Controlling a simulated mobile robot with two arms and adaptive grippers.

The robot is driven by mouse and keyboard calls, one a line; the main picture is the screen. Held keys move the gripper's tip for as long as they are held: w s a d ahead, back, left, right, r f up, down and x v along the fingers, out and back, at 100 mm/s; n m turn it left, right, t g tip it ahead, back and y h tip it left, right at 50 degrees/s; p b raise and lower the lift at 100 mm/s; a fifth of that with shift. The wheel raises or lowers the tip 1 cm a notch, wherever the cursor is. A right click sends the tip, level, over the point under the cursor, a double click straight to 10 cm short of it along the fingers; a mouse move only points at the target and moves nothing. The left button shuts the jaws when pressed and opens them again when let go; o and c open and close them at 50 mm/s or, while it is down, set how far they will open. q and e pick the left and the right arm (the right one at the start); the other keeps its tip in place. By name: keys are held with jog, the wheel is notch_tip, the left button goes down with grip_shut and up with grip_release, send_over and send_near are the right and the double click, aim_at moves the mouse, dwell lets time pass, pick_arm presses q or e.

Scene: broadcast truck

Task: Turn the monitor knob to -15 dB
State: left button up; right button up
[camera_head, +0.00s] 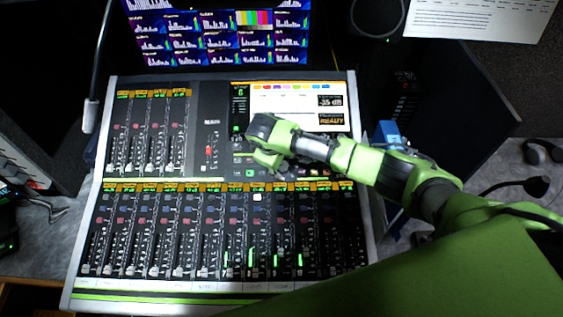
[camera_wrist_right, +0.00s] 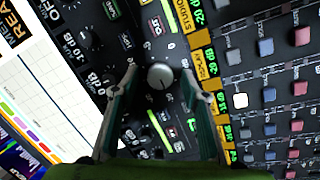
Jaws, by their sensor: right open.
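The mixing console (camera_head: 88,270) lies on the grey desk. Its upper right screen (camera_head: 280,95) shows a small dark readout (camera_head: 331,101) that looks like -35 dB, with an orange READY box below. My right gripper (camera_head: 258,145) is over the panel below this screen and hides part of it. In the right wrist view, a silver round knob (camera_wrist_right: 160,75) with a dark pointer mark sits between the two fingertips of my right gripper (camera_wrist_right: 158,72). The fingers are open around it, with gaps visible on both sides. My left gripper is not in view.
Rows of faders and buttons surround the knob area. A monitor wall (camera_head: 215,30) stands behind the console. A blue object (camera_head: 388,133) is behind my right arm. Headphones (camera_head: 545,152) lie at the right, and a thin lamp stem (camera_head: 97,80) stands at the left.

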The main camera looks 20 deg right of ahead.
jog(key=shift+f, duration=0.1)
jog(key=c, duration=1.1)
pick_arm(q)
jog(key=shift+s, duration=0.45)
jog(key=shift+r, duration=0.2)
